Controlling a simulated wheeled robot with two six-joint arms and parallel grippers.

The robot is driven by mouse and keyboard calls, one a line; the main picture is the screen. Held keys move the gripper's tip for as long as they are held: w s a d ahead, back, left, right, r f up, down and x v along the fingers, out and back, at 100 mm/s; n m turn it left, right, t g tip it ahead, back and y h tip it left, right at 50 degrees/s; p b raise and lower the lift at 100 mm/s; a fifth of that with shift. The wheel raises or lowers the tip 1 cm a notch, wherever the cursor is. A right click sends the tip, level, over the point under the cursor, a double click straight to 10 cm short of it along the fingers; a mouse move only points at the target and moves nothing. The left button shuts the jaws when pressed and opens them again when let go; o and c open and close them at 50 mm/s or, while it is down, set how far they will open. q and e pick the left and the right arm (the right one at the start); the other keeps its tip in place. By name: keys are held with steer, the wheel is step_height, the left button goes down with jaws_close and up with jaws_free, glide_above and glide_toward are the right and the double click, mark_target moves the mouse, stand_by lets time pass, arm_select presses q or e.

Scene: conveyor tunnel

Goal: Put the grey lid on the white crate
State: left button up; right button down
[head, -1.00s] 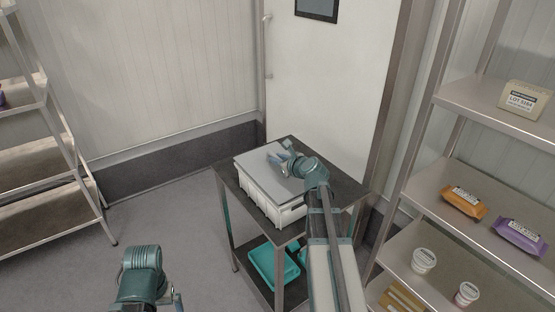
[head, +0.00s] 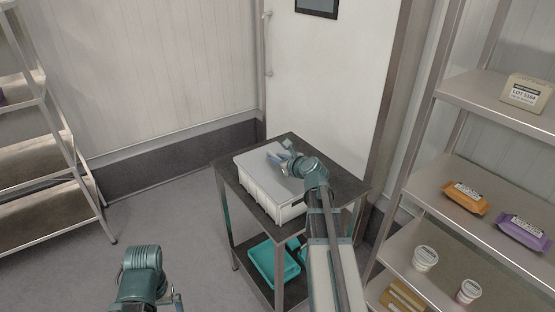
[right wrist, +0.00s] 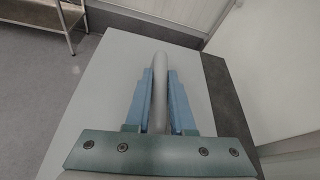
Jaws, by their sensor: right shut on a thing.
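The white crate (head: 283,207) stands on the dark top of a small metal table. The grey lid (head: 262,167) lies over the crate's top and looks level with its rim. The lid also fills much of the right wrist view (right wrist: 101,83). My right gripper (head: 283,160) is above the lid and shut on the lid's handle, a rounded grey bar (right wrist: 159,88) between the blue fingers. The crate is hidden under the lid in the right wrist view. My left arm shows at the bottom left of the head view, its gripper (head: 176,299) mostly hidden.
The small table (head: 336,186) has a teal tray (head: 262,262) on its lower shelf. A shelf rack (head: 440,187) with packets and tubs stands at the right. Another rack (head: 42,150) is at the left. A white door (head: 335,80) is behind the table.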

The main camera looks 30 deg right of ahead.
steer(key=c, duration=0.7)
jaws_free()
steer(key=p+v, duration=0.5)
steer(key=v, duration=0.7)
steer(key=shift+s+r, duration=0.2)
steer(key=shift+s, duration=0.1)
steer(key=shift+s+r, duration=0.15)
steer(key=shift+s, duration=0.45)
